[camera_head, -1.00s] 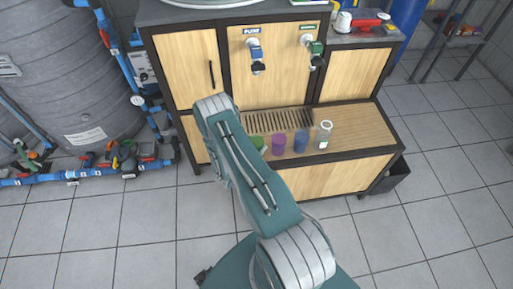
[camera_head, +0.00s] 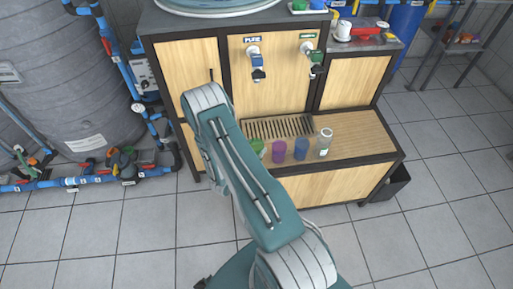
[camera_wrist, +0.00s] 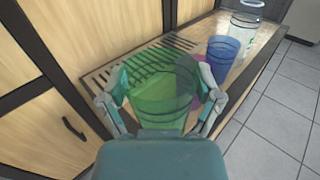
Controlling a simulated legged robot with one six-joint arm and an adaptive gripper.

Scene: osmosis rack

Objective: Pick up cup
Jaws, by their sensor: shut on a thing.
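A see-through green cup (camera_wrist: 160,92) is between the fingers of my gripper (camera_wrist: 160,100) in the wrist view, with a finger against each side. My gripper is shut on it. The cup's lower part is hidden by my gripper's body. In the head view only part of the green cup (camera_head: 258,147) shows beside my arm, and my gripper is hidden behind the arm. A purple cup (camera_head: 279,152) and a blue cup (camera_head: 301,149) stand to its right on the wooden shelf (camera_head: 355,137). The blue cup also shows in the wrist view (camera_wrist: 222,52).
A clear bottle (camera_head: 324,143) stands right of the blue cup. A slotted drain grate (camera_head: 278,126) lies behind the cups. The blue tap (camera_head: 257,60) and green tap (camera_head: 312,54) hang above. The shelf's right part is clear.

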